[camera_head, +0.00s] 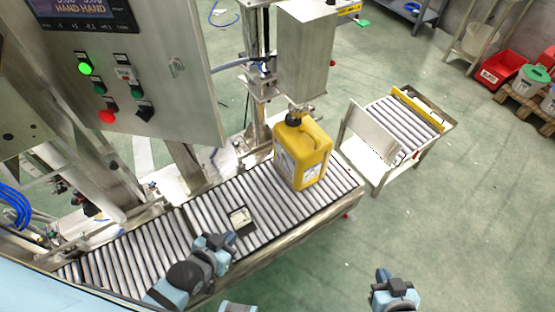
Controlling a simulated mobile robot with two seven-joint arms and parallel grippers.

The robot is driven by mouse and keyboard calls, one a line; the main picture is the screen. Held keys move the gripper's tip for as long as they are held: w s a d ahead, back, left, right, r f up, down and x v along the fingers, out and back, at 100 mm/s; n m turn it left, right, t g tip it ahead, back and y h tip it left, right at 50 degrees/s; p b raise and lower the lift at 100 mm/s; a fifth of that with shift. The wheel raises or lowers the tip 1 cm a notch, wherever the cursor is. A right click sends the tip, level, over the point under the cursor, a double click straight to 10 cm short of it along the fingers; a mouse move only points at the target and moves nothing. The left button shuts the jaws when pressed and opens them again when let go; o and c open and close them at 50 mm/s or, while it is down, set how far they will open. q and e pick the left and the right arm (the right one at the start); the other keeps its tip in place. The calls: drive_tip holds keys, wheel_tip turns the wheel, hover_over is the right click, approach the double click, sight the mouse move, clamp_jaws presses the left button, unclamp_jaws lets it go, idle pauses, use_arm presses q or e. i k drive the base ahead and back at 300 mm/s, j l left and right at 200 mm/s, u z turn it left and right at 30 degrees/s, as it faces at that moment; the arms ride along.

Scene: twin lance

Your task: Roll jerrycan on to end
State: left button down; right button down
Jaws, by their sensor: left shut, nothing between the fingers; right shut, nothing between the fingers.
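The yellow jerrycan (302,155) stands upright on the roller conveyor (262,190), near its right end, with its black cap up and a pale label on its front left side. It stands just below a steel filling head (305,55). My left gripper (241,217) is over the rollers to the left of and nearer than the jerrycan, apart from it, shut and empty. My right gripper (394,287) is at the bottom edge, right of the conveyor and far from the jerrycan. It is shut with nothing held, though its fingers are hard to make out.
A control cabinet (150,75) with a green light stands at the upper left. A roller cart (400,130) stands beyond the conveyor's right end, across a small gap. Red bins (500,68) are at the far right. The green floor at lower right is clear.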

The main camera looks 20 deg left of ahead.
sight(302, 154)
drive_tip(key=i+u, duration=0.15)
drive_tip(key=i+z, duration=0.2)
drive_tip(key=z, duration=1.8)
